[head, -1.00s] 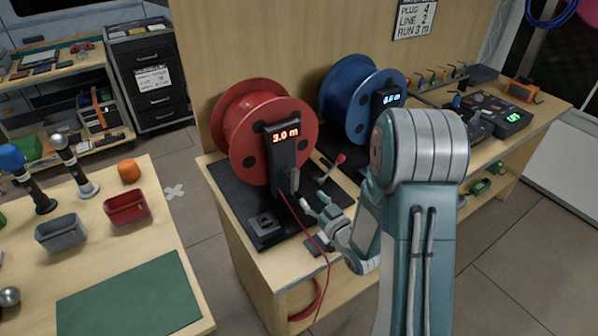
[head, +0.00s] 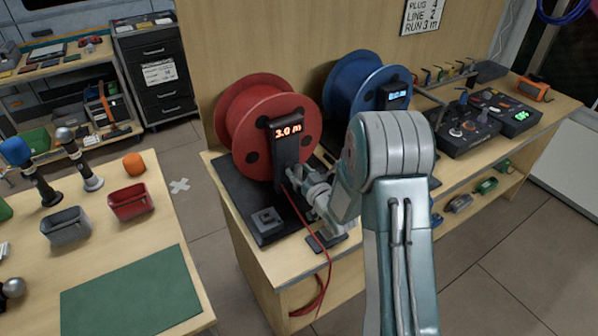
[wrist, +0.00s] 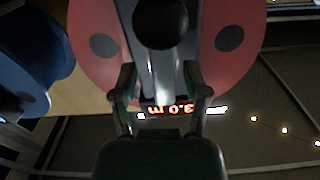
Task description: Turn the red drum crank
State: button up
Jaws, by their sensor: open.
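The red drum (head: 240,110) stands upright on a black base on the bench, and its flange also shows in the wrist view (wrist: 90,25). A dark post in front of it has a display (head: 287,131) reading 3.0 m. The red-knobbed crank is hidden behind my arm in the head view. My gripper (head: 292,172) is at the front of the post, below the display. In the wrist view my gripper (wrist: 160,80) is open, its fingers on either side of a grey bar (wrist: 160,62). A dark round knob (wrist: 160,22) shows beyond; I cannot tell whether it is the crank's.
A blue drum (head: 350,88) stands to the right. A red cable (head: 320,248) hangs over the bench front. A control box (head: 465,130) sits farther right. The left table holds a red bin (head: 130,203), a grey bin (head: 66,227), microphones and a green mat (head: 130,292).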

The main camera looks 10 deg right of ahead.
jog(key=shift+a, duration=0.15)
jog(key=shift+a, duration=0.1)
grip_shut()
jog(key=shift+n, duration=0.5)
jog(key=shift+s+f, duration=0.1)
jog(key=shift+f, duration=0.15)
dwell(0.6)
grip_release()
